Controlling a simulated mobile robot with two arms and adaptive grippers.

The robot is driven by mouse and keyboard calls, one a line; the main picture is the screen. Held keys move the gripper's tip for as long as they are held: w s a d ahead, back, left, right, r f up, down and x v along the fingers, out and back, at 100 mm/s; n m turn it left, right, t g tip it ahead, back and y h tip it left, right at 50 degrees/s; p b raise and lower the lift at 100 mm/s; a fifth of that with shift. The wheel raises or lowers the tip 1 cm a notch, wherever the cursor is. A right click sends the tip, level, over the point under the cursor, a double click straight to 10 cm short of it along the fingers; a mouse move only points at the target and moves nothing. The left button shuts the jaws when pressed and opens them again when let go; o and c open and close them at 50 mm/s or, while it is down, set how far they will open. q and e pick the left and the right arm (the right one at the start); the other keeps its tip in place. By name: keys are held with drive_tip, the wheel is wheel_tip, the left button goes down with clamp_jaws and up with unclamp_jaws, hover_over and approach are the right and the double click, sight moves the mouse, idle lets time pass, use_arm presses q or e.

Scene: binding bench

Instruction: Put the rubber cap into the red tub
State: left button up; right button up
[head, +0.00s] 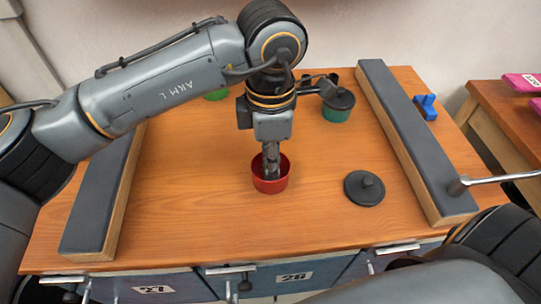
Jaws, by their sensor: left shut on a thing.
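The red tub (271,186) stands on the middle of the wooden bench, upright. My left gripper (271,172) points straight down with its fingertips inside the tub's mouth. It is shut on a small dark thing, seemingly the rubber cap, which the fingers and the tub's wall mostly hide. I cannot tell whether it touches the tub's bottom. A black round lid with a knob (364,188) lies flat on the bench to the right of the tub. My right gripper is out of view.
A teal tub with a black lid (336,112) stands behind right, and a green tub (216,95) is partly hidden by my left arm. Dark-topped rails flank the bench left (100,195) and right (415,140). A blue part (426,108) lies beyond the right rail. The front middle is clear.

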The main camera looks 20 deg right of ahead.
use_arm(q)
drive_tip(key=o, duration=0.9)
drive_tip(key=shift+r, duration=0.1)
drive_tip(key=shift+r, duration=3.95)
